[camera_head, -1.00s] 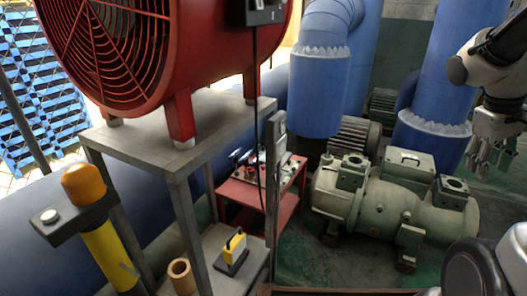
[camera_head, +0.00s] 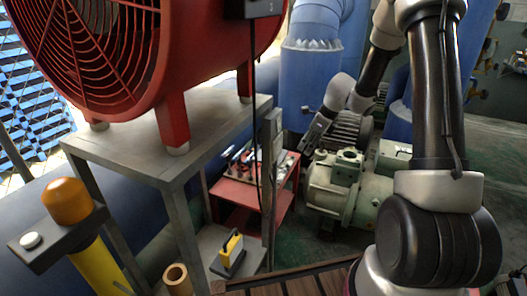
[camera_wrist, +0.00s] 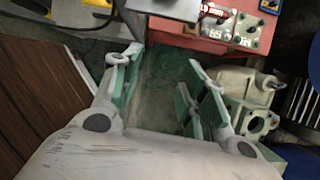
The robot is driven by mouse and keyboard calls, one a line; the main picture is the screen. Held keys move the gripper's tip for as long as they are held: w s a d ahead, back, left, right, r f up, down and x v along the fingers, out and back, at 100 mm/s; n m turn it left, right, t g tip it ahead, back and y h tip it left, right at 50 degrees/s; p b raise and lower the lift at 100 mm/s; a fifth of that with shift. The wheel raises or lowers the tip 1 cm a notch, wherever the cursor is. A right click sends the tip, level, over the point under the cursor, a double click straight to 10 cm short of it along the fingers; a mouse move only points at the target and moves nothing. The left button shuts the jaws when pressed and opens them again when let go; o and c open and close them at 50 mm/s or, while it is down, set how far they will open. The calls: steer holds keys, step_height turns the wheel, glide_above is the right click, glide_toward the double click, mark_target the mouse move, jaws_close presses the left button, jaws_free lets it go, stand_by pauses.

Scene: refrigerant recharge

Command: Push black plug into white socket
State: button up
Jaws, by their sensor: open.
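A small pale grey box (camera_head: 275,125) sits at the top of the post and may hold the white socket; no socket face is clear. My gripper (camera_head: 306,142) is right of the post, apart from it, above the floor near the red cart. In the wrist view my gripper (camera_wrist: 163,78) is open, with bare green floor between its fingers.
A red fan (camera_head: 100,60) stands on a grey metal table (camera_head: 130,150). A red cart (camera_head: 238,191) with gauges stands behind the post. A green pump (camera_head: 335,185) is below my arm. A yellow-black item (camera_head: 231,250) rests on the lower shelf. Blue pipes rise behind.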

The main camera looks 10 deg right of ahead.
steer(key=shift+s+a+r+n, duration=0.1)
steer(key=shift+a+n, duration=0.2)
steer(key=shift+n, duration=0.3)
steer(key=w+a, duration=0.4)
steer(key=a, duration=0.1)
steer(key=w+a, duration=0.2)
steer(key=a, duration=0.1)
steer(key=shift+w+a, duration=0.1)
steer(key=shift+a, duration=0.1)
steer(key=shift+w+a, duration=0.2)
steer(key=shift+a, duration=0.1)
steer(key=x, duration=0.5)
steer(key=shift+w+a, duration=0.2)
steer(key=shift+a, duration=0.15)
steer(key=c, duration=0.6)
